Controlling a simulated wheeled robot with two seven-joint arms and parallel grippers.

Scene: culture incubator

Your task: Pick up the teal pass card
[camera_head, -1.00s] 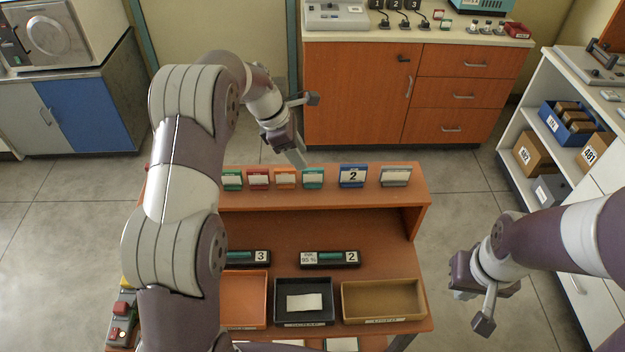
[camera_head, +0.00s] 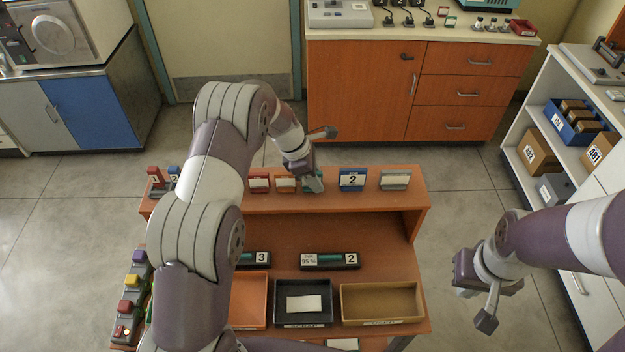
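The teal pass card (camera_head: 321,174) stands on the top ledge of the orange desk, between an orange card and the blue card marked 2. My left gripper (camera_head: 314,184) is right at it, reaching down from behind and above, and hides most of it. I cannot tell whether the fingers touch the card or are closed around it. My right gripper (camera_head: 468,274) hangs to the right of the desk over the floor, away from the cards. Its fingers do not show clearly.
On the ledge stand a red card (camera_head: 259,182), an orange card (camera_head: 285,183), the blue card (camera_head: 352,179) and a grey card (camera_head: 395,180). Below are a black tray (camera_head: 304,322) and a tan tray (camera_head: 383,318). My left arm covers the desk's left part.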

